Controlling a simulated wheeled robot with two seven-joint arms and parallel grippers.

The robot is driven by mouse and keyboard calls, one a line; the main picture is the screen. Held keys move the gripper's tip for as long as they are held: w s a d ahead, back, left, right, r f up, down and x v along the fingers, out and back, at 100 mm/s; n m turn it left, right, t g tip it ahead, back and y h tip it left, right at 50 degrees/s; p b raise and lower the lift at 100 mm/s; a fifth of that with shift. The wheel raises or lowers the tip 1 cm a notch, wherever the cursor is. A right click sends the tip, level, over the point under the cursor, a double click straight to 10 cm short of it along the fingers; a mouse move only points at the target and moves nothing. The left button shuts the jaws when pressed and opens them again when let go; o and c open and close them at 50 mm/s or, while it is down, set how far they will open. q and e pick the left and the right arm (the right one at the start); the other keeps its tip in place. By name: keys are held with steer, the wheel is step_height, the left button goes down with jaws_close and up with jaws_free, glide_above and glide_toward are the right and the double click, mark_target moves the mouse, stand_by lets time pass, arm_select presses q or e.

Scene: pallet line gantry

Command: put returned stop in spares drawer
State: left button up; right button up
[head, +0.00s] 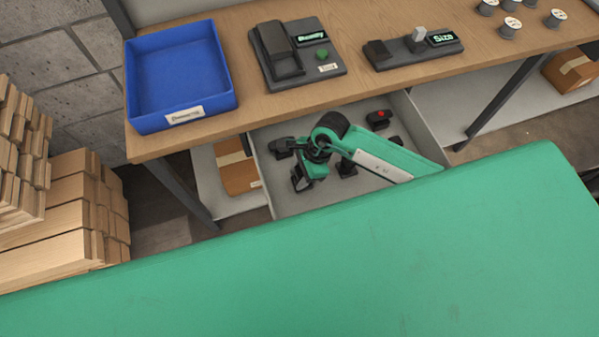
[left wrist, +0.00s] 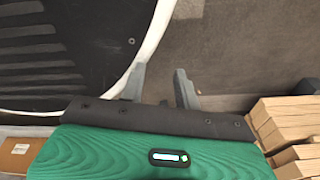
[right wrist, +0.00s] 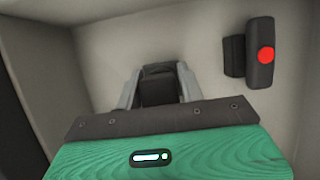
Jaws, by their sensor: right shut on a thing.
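My right gripper (right wrist: 158,75) is shut on a dark block-shaped stop (right wrist: 158,92), which shows between its fingers in the right wrist view. In the head view the right arm reaches down into the open grey drawer (head: 418,118), and the hand (head: 313,168) is inside it. The arm hides part of the drawer. Whether the held stop touches the drawer floor, I cannot tell. Another black stop with a red dot (head: 379,119) lies in the drawer; it also shows in the right wrist view (right wrist: 261,52). My left gripper (left wrist: 163,84) is open and empty above the floor.
The wooden bench (head: 225,128) above the drawer holds a blue tray (head: 235,102), a device with a "Ready" display (head: 311,39), a "Size" device (head: 442,38) and several spools. Several dark parts lie in the drawer. Stacked boards (head: 62,215) stand at the left.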

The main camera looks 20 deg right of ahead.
steer(key=o, duration=0.7)
steer(key=shift+f, duration=0.1)
steer(key=o, duration=0.4)
arm_select(q)
steer(key=shift+s+d+r, duration=0.1)
steer(key=shift+s+d, duration=0.05)
steer(key=shift+d, duration=0.35)
steer(key=shift+a, duration=0.1)
